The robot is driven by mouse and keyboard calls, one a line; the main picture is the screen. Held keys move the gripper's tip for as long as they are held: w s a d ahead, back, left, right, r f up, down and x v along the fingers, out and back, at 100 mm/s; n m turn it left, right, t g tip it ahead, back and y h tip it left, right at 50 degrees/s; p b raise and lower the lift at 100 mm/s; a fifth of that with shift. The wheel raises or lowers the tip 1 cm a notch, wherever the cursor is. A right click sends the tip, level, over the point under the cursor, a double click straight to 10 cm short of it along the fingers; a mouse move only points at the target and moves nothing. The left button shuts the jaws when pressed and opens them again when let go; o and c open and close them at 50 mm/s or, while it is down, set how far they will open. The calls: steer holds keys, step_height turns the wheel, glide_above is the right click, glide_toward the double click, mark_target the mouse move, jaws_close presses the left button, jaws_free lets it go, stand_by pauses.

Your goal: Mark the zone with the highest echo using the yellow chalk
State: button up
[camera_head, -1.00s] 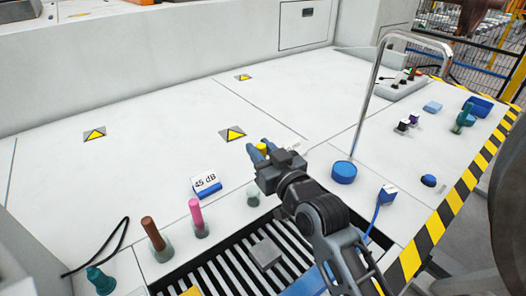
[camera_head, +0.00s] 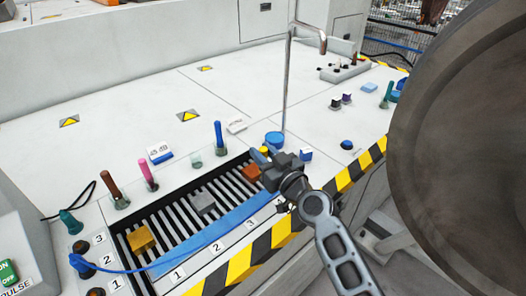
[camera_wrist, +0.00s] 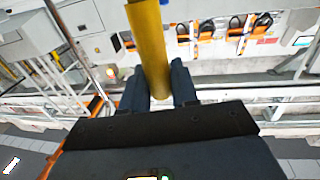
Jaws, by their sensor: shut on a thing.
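My gripper (camera_head: 266,151) is shut on the yellow chalk, which stands out large between the fingers in the wrist view (camera_wrist: 150,50). In the head view the gripper hangs in front of the blue round base, near the right end of the slotted grate. A brown chalk (camera_head: 111,187), a pink chalk (camera_head: 147,175) and a blue chalk (camera_head: 219,137) stand in holders; one holder (camera_head: 195,161) is empty. A dB display (camera_head: 159,154) lies behind them, its reading unclear. A large dark wheel (camera_head: 460,130) fills the right side. No echo value shows on it.
On the grate lie a gold block (camera_head: 140,239), a grey block (camera_head: 202,202) and a rust block (camera_head: 251,173). A blue strip (camera_head: 225,230) with labels 1 to 3 runs in front. A bent metal post (camera_head: 287,85) rises behind the gripper. A green button (camera_head: 8,271) is at left.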

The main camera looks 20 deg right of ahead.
steer(key=shift+f+b, duration=2.4)
steer(key=shift+f, duration=0.55)
steer(key=shift+f+b, duration=0.55)
steer(key=shift+b, duration=0.1)
steer(key=shift+d, duration=0.25)
steer(key=shift+w+d+b, duration=0.2)
steer(key=shift+d+b, duration=0.1)
steer(key=shift+b, duration=0.2)
steer(key=shift+d+b, duration=0.2)
steer(key=shift+b, duration=0.1)
steer(key=shift+w+d, duration=0.1)
steer(key=shift+d, duration=0.2)
steer(key=shift+w+d+f+b, duration=0.1)
steer(key=shift+d+b, duration=0.1)
steer(key=shift+b, duration=0.3)
steer(key=shift+d, duration=0.25)
steer(key=shift+w+d+b, duration=0.15)
steer(key=shift+d+b, duration=0.05)
steer(key=shift+b, duration=0.25)
